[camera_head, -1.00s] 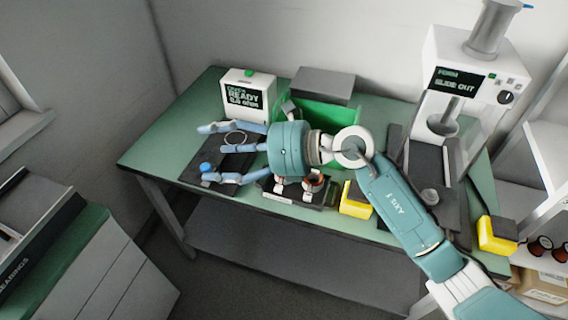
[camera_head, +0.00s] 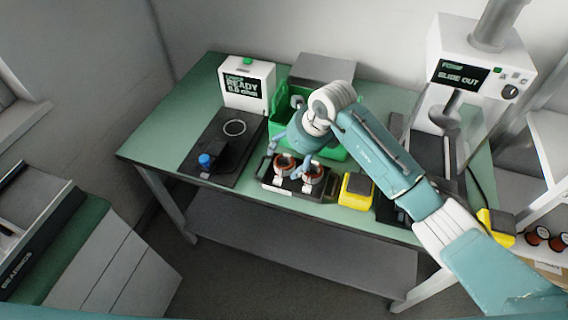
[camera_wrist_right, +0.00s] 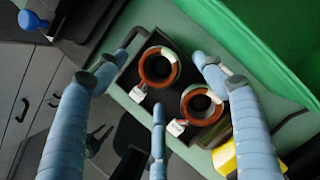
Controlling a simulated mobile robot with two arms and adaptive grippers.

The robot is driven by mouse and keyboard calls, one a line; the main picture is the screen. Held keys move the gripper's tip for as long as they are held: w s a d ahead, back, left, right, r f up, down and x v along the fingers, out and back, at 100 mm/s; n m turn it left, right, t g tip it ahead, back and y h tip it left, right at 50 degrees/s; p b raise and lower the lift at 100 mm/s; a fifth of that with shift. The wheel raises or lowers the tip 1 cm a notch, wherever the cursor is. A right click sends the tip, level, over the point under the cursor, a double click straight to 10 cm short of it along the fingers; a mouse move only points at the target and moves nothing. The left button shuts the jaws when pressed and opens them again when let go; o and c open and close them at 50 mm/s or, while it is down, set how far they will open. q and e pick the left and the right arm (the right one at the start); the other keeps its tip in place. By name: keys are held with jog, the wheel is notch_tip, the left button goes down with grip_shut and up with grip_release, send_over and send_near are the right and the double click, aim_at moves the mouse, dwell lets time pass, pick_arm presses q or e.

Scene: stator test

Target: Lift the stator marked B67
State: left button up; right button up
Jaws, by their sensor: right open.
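Two stators, copper-coloured rings with dark centres, stand side by side in a black tray (camera_head: 287,186). The left stator (camera_head: 281,168) and right stator (camera_head: 311,179) also show in the right wrist view, left one (camera_wrist_right: 159,82) and right one (camera_wrist_right: 187,110). Each has a small white tag at its foot; I cannot read which is B67. My right gripper (camera_head: 296,155) is open and empty, pointing down over the tray. In the right wrist view its blue fingers (camera_wrist_right: 160,86) spread around the stators, apart from them as far as I can tell. My left gripper is out of view.
A green bin (camera_head: 279,108) stands just behind the tray. A yellow-and-black block (camera_head: 355,190) is close on the right. A dark test plate (camera_head: 205,150) with a blue knob lies left, before the READY meter (camera_head: 247,85). A press (camera_head: 480,60) stands right.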

aim_at(285, 159)
jog(key=shift+a+p+x, duration=0.2)
jog(key=shift+p+x, duration=0.1)
jog(key=shift+x, duration=0.9)
jog(key=shift+w+a+f, duration=0.1)
jog(key=shift+w+f, duration=0.05)
jog(key=shift+f, duration=0.3)
jog(key=c, duration=1.5)
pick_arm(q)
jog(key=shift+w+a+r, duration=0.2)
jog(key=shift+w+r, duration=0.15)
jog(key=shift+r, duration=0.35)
pick_arm(e)
jog(key=shift+r, duration=0.1)
